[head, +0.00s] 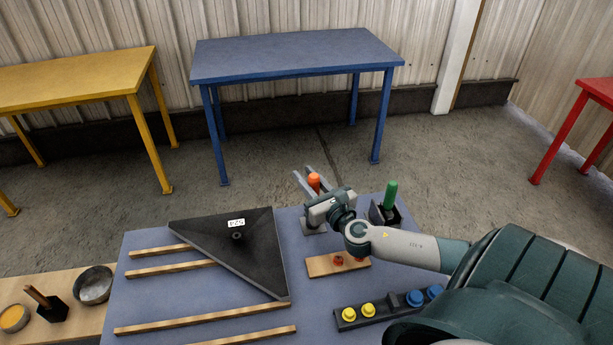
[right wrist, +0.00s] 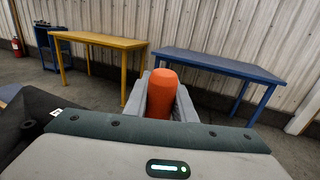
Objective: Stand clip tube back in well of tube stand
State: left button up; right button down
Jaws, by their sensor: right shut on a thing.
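My right gripper (head: 304,172) is shut on an orange tube (head: 314,180), which I take to be the clip tube. In the right wrist view the orange tube (right wrist: 162,95) stands up between the two grey fingers. A grey block (head: 312,228) shows on the blue table below the gripper, partly hidden by it. A green tube (head: 390,194) stands upright in a dark holder (head: 378,215) to the right. I cannot tell for sure which of these is the tube stand, and no empty well is visible. The orange tube's lower end is hidden. My left gripper is not in view.
A wooden board (head: 322,266) with red pieces and a dark strip (head: 385,313) with yellow and blue knobs lie in front. A black triangular panel (head: 250,246) and wooden strips (head: 205,317) fill the left. A bowl (head: 95,284) stands further left.

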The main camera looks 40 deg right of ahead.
jog(key=shift+f+b, duration=1.3)
jog(key=shift+f, duration=0.55)
jog(key=c, duration=1.4)
grip_release()
jog(key=shift+f, duration=0.1)
jog(key=shift+s, duration=0.15)
jog(key=s+a+b, duration=0.3)
jog(key=s+b, duration=0.2)
jog(key=s, duration=1.2)
jog(key=shift+a, duration=0.15)
jog(key=shift+w, duration=0.1)
